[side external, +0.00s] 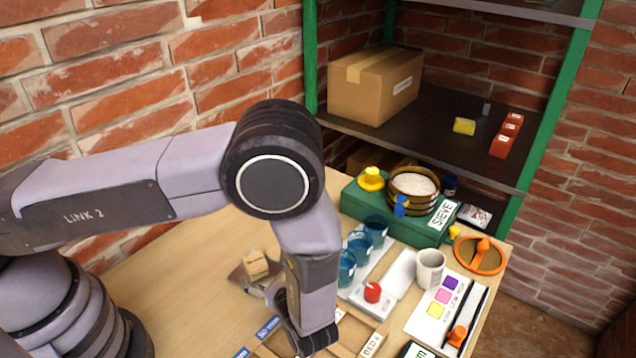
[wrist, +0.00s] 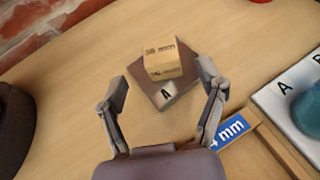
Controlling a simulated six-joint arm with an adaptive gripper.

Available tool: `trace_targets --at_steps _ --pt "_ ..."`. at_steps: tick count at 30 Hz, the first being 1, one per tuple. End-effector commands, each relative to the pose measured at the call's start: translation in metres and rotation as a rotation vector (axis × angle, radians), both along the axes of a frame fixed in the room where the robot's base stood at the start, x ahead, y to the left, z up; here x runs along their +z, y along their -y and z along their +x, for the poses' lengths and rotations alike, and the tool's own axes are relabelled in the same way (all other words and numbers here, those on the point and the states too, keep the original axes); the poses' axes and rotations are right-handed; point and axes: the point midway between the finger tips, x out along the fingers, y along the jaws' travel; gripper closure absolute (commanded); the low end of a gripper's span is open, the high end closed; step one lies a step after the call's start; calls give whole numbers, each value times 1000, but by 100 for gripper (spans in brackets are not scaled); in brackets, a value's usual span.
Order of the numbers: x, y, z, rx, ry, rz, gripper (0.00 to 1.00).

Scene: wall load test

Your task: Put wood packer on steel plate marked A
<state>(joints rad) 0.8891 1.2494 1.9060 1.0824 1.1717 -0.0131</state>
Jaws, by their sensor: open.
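The wood packer (wrist: 163,58), a small pale block with dark print, sits on the steel plate marked A (wrist: 164,96) in the wrist view, toward the plate's far part. The letter A shows on the near part of the plate. In the side view the packer (side external: 255,265) also rests on the plate (side external: 238,278), left of my wrist. My gripper (wrist: 162,72) is open and empty, its fingers apart on either side of the plate and nearer the camera than the packer. In the side view my wrist hides most of the fingers.
Blue cups (side external: 360,246), a red knob (side external: 372,292), a white mug (side external: 430,268) and a green SIEVE box (side external: 435,230) stand farther right. Bare tabletop lies left of the plate.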

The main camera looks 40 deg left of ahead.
Motion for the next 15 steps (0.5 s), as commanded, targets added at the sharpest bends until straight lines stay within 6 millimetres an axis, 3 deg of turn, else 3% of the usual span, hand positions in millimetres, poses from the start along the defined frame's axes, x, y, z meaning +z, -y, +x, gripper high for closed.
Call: trace_targets --at_steps 7,11,15 --pt "17 38 -15 -2 3 -2 29" --pt "24 44 -17 12 5 -11 29" --pt "59 38 -9 127 43 -100 29"
